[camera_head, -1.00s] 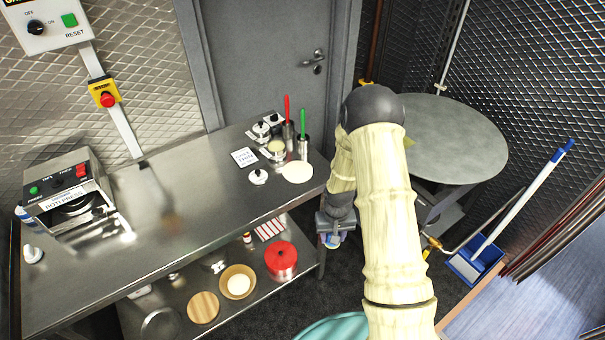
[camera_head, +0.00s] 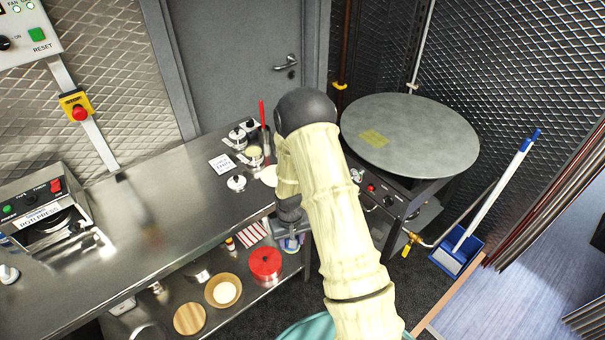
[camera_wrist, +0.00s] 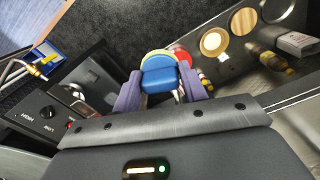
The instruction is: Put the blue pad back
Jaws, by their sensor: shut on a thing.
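The blue pad (camera_wrist: 160,77) is between the two fingers of my gripper (camera_wrist: 163,92) in the wrist view. It has a paler yellowish-green edge along its far side. My gripper is shut on it. In the head view my gripper (camera_head: 291,240) hangs low beside the right end of the steel counter, near the lower shelf, and is partly hidden by my arm. Only a little of the blue pad shows there, so its exact tilt is hard to tell.
The steel counter (camera_head: 150,215) has a press (camera_head: 45,215) at left. Its lower shelf holds a red pot (camera_head: 265,263), a wooden bowl (camera_head: 223,291) and a striped cloth (camera_head: 252,234). A round griddle (camera_head: 410,130) on a burner stands right. A blue dustpan (camera_head: 457,255) is on the floor.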

